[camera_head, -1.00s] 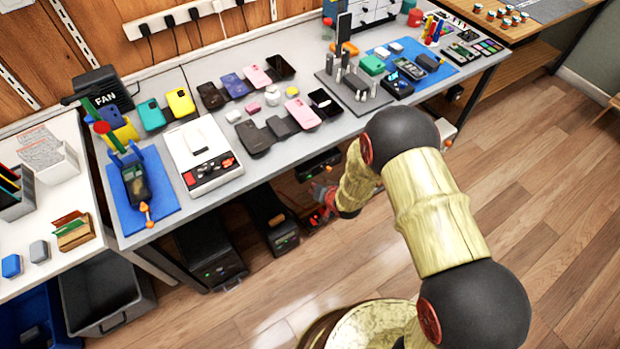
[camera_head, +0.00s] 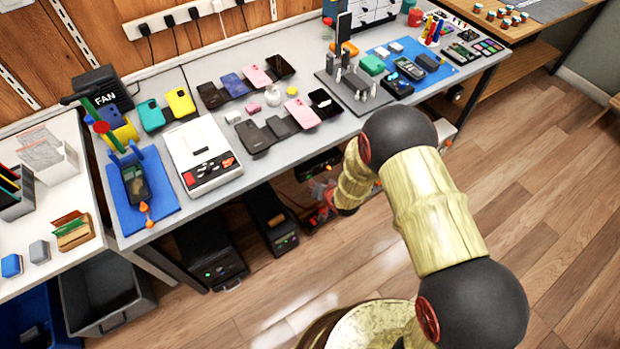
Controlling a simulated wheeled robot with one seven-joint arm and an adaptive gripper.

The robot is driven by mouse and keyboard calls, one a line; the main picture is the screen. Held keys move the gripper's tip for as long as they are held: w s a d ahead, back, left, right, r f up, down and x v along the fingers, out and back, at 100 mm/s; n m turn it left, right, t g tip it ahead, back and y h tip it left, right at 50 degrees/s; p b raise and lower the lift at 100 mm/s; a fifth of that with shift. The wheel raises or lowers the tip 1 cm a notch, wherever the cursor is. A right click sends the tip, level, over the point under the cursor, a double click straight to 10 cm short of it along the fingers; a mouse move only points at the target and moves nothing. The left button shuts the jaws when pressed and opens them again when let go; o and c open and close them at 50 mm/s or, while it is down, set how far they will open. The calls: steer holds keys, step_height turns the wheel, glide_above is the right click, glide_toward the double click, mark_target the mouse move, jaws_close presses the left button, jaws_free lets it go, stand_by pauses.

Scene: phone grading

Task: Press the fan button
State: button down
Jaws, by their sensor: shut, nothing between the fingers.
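A black box marked FAN (camera_head: 105,94) stands at the back left corner of the grey workbench. I cannot make out a separate button on its face at this size. A green arm with a red ball stands in front of it and hides part of it. My gripper (camera_head: 324,202) is small, reddish and partly hidden behind my wrist, low by the bench's front edge. It is shut and empty, well to the right of the fan box and apart from it.
A white device (camera_head: 194,148) with red and black buttons sits on the bench (camera_head: 262,162). A blue mat (camera_head: 170,200) holds a dark phone in a stand. Several phones and cases lie across the middle. Dark machines (camera_head: 212,250) stand underneath. The floor in front is clear.

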steer(key=shift+w+a, duration=0.25)
steer(key=shift+w, duration=0.1)
stand_by(0.7)
steer(key=shift+s+d, duration=0.5)
steer(key=shift+s, duration=0.25)
steer(key=s+d+p, duration=0.1)
steer(key=s, duration=0.1)
steer(key=s+d, duration=0.2)
steer(key=s, duration=0.1)
steer(key=shift+d+p, duration=0.2)
steer(key=shift+p, duration=0.15)
stand_by(0.6)
